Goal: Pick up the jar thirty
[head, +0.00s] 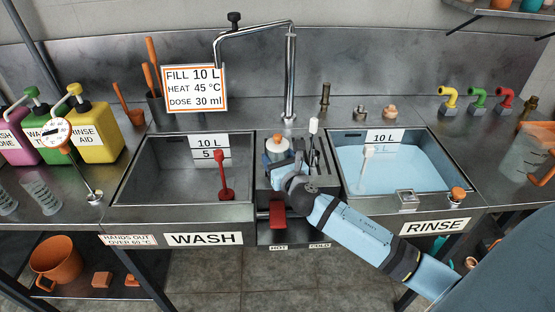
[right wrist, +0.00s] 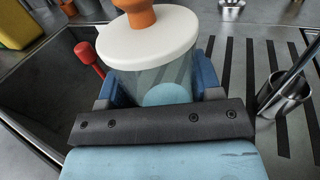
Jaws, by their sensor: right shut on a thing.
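A clear jar with a white lid and an orange knob (head: 277,145) stands on the strip between the two sinks; no "thirty" marking shows on it. It fills the top middle of the right wrist view (right wrist: 155,47), upright. My right gripper (head: 284,177) reaches it from the front, and its blue fingers (right wrist: 158,88) are shut on the jar's clear body, one on each side below the lid. I cannot tell whether the jar's base touches the surface. My left gripper is not in view.
The empty wash sink (head: 165,185) is left of the jar; the water-filled rinse sink (head: 400,175) is right. A tall tap (head: 290,80) rises behind. A small metal cup (right wrist: 285,95) stands close to the right. A red lever (head: 277,218) is at the front.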

